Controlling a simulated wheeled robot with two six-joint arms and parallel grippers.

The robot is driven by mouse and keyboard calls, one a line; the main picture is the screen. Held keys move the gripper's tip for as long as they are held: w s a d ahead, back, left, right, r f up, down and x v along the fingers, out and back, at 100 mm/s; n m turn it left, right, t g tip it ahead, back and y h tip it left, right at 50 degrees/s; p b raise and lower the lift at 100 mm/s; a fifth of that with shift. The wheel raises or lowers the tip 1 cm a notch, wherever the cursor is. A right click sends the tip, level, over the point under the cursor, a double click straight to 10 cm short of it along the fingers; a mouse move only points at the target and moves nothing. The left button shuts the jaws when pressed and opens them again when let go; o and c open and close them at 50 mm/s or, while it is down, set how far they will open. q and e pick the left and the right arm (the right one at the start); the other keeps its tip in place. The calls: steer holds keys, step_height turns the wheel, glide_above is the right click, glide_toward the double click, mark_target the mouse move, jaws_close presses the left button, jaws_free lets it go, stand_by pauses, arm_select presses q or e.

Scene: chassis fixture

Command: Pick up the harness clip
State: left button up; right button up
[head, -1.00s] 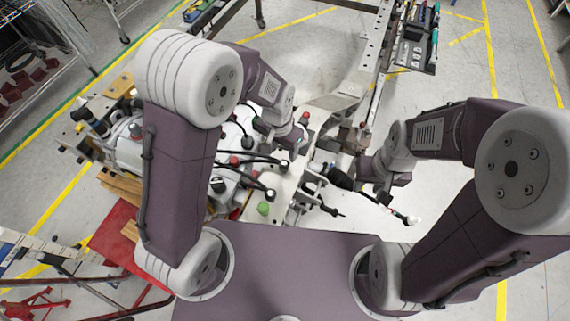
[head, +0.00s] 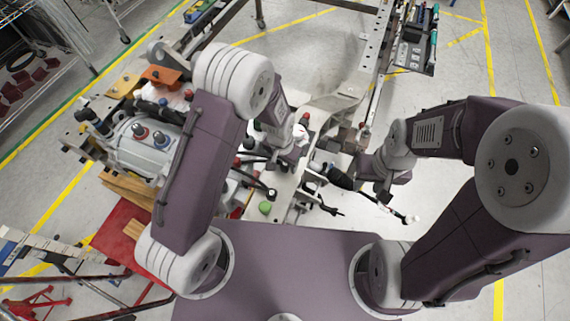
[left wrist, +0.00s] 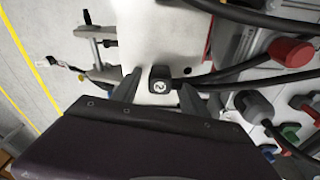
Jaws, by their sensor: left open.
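A small black block with a white mark, which looks like the harness clip (left wrist: 160,78), sits at the end of a black cable in the left wrist view. It lies over a pale metal plate (left wrist: 145,35). My left gripper (left wrist: 159,84) is open, with one finger on each side of the clip. I cannot tell if the fingers touch it. In the head view my left gripper (head: 289,163) is over the chassis middle, and my arm hides the clip there. My right gripper (head: 383,188) is at the chassis's right side, and its jaws are not clear.
Black cables and a red-capped connector (left wrist: 291,52) lie right of the clip in the left wrist view. A grey motor housing (head: 145,150) stands on the chassis at left. A loose cable with a white tip (head: 411,219) hangs at right over open floor.

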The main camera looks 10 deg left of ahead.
arm_select(q)
steer(key=shift+s, duration=0.1)
jaws_close()
steer(key=shift+r, duration=0.15)
steer(key=shift+r, duration=0.25)
steer(key=r, duration=0.2)
steer(key=d+r+b, duration=0.1)
steer(key=r, duration=0.1)
steer(key=shift+s, duration=0.15)
steer(key=s+d+r+b, duration=0.1)
steer(key=s+d+r, duration=0.3)
steer(key=d, duration=0.5)
step_height(320, 180, up, 2)
steer(key=shift+s+d+r, duration=0.2)
steer(key=shift+s+d, duration=0.05)
steer(key=shift+d, duration=0.05)
